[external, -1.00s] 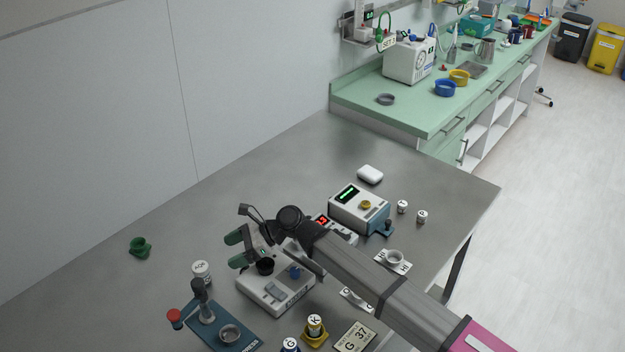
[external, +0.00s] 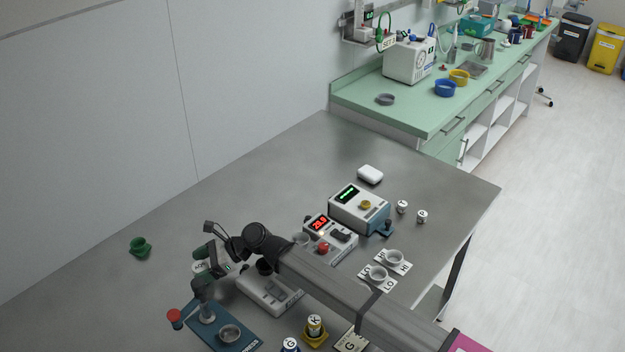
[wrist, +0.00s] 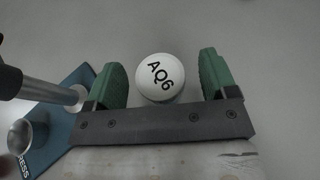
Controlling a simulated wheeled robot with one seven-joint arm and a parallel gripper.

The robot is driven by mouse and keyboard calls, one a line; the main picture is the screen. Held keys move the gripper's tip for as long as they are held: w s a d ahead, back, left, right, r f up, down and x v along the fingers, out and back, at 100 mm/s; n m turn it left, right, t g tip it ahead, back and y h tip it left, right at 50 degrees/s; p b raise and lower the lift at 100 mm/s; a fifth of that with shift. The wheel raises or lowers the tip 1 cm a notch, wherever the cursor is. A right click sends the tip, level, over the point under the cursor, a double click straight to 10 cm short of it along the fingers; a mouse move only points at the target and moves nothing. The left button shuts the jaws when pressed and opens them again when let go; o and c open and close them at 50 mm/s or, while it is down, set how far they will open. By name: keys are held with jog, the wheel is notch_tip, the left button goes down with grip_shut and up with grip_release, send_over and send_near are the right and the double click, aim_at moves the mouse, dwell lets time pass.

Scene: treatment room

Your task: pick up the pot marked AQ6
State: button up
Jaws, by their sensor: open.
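The pot marked AQ6 (wrist: 160,77) is a white round pot with black letters on its lid, standing on the grey table. In the wrist view it lies between the two green fingertips of my gripper (wrist: 168,80), with a gap on each side. My gripper is open and holds nothing. In the external view my gripper (external: 212,262) is over the pot, which is mostly hidden; a bit of its white top (external: 198,267) shows beside the fingers.
A blue press (external: 230,335) with a post and red knob stands close beside the pot; its post also shows at left in the wrist view (wrist: 45,88). A white device (external: 268,293) sits under my arm. A green cup (external: 140,246) stands at left. The table behind is clear.

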jog(key=c, duration=1)
jog(key=shift+r, duration=0.1)
